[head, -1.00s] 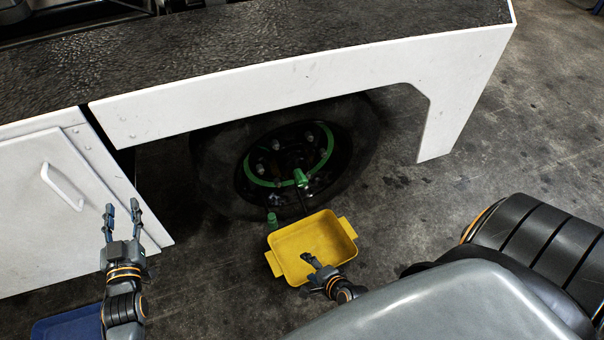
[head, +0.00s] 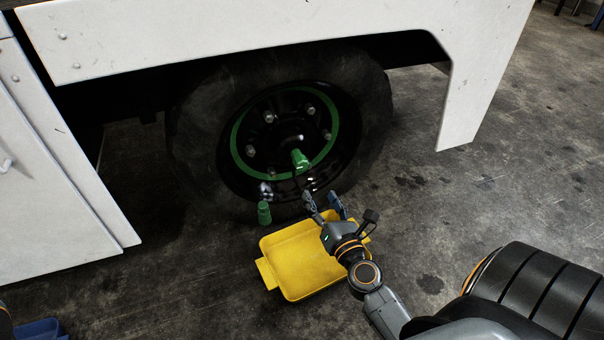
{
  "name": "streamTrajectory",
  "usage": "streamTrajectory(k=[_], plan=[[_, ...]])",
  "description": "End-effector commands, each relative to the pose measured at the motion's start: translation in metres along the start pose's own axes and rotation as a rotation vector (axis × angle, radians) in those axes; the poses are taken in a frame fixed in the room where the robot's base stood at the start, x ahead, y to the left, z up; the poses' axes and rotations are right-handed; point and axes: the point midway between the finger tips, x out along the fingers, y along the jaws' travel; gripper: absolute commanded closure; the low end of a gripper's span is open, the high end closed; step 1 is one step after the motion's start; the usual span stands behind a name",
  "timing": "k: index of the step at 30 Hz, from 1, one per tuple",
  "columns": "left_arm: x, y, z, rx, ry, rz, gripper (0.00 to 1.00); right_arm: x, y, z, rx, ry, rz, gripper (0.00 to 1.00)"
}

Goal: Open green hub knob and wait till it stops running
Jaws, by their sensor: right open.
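The yellow tray (head: 283,283) lies on the floor under the wheel, partly hidden by my right gripper. No liquid shows clearly in it. My left gripper is out of view.
A small green piece (head: 264,212) is at the wheel's lower left, above the tray. The white body panel (head: 250,35) overhangs the wheel, and its right leg (head: 478,105) reaches down. A blue container (head: 38,330) is at the lower left.

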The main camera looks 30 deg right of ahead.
Motion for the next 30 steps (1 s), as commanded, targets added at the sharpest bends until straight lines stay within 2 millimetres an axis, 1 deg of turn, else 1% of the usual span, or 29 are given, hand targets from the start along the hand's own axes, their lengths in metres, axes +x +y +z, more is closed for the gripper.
streamTrajectory(k=[5,12,18,21,24,30], plan=[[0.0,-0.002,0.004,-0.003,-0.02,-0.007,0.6,0.024,0.002,0.005,0.003,-0.003,0.001,0.41],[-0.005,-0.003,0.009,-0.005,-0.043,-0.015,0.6,0.076,0.002,0.003,-0.001,-0.002,0.002,0.41],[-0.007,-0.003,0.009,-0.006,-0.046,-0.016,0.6,0.112,0.001,0.002,-0.001,-0.002,0.001,0.41],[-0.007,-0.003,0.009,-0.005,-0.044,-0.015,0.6,0.124,0.001,0.001,-0.001,0.0,0.001,0.41],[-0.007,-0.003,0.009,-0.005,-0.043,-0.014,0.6,0.132,0.001,0.001,-0.001,0.0,0.001,0.41],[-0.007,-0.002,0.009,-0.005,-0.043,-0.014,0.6,0.135,0.001,0.001,-0.001,0.001,0.0,0.41]])
